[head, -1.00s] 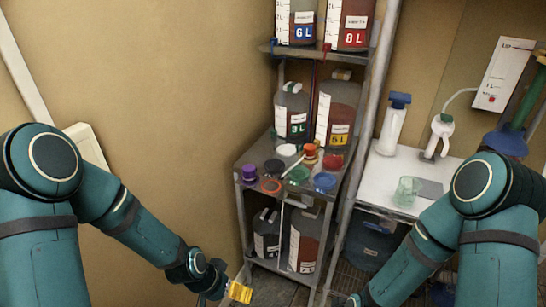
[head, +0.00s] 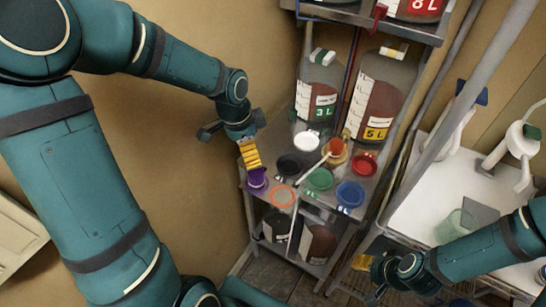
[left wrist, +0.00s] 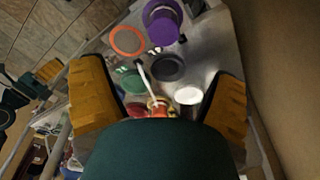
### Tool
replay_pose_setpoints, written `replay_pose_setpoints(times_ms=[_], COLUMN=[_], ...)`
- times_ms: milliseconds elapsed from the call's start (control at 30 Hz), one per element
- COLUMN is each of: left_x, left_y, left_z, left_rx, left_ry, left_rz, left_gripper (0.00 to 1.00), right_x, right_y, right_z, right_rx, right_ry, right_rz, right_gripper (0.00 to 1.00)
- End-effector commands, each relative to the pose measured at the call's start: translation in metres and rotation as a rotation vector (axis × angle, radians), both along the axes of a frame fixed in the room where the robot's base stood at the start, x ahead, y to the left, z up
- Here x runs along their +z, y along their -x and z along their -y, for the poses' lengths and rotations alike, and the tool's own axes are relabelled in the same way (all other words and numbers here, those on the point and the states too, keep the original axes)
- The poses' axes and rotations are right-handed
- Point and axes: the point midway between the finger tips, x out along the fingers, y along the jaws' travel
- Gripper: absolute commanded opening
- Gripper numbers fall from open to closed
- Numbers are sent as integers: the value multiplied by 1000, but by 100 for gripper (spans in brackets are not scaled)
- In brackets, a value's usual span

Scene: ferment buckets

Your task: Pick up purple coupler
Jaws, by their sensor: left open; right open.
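The purple coupler (head: 257,181) stands at the front left corner of the middle shelf. In the left wrist view the purple coupler (left wrist: 162,24) sits at the top, beyond the fingertips and roughly centred between them. My left gripper (head: 250,154) is over the shelf's left side, just above and behind the coupler, with its yellow finger partly overlapping the coupler's top in the head view. Its yellow fingers are spread with nothing between them in the left wrist view (left wrist: 160,75). My right gripper (head: 364,278) is open and empty, low at the right of the shelf.
On the shelf (head: 330,215) near the coupler are an orange ring (head: 283,195), a black lid (head: 289,165), a white lid (head: 306,141), green (head: 319,179), blue (head: 350,194) and red (head: 365,163) lids. Large bottles (head: 378,95) stand behind. A wall is close on the left.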

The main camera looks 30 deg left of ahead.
Motion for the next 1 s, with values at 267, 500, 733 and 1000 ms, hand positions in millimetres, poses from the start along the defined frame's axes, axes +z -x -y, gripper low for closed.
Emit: replay_pose_setpoints(times_ms=[267, 500, 733, 1000], left_x=[-17, -61, -80, -112], left_y=[0, -5, -7, -6], left_z=[-2, 3, 5, 6], left_rx=[-15, -16, -14, -14], left_ry=[-12, -11, -11, -11], left_rz=[-5, -4, -1, -3], left_gripper=[87, 87, 87, 87], right_x=[-4, -12, -15, -20], right_y=[0, 0, 0, 0], right_z=[0, 0, 0, -1], right_rx=[-1, -1, -1, -1], right_ry=[1, 2, 3, 4], right_rz=[-1, -2, -2, -2], right_gripper=[47, 47, 47, 47])
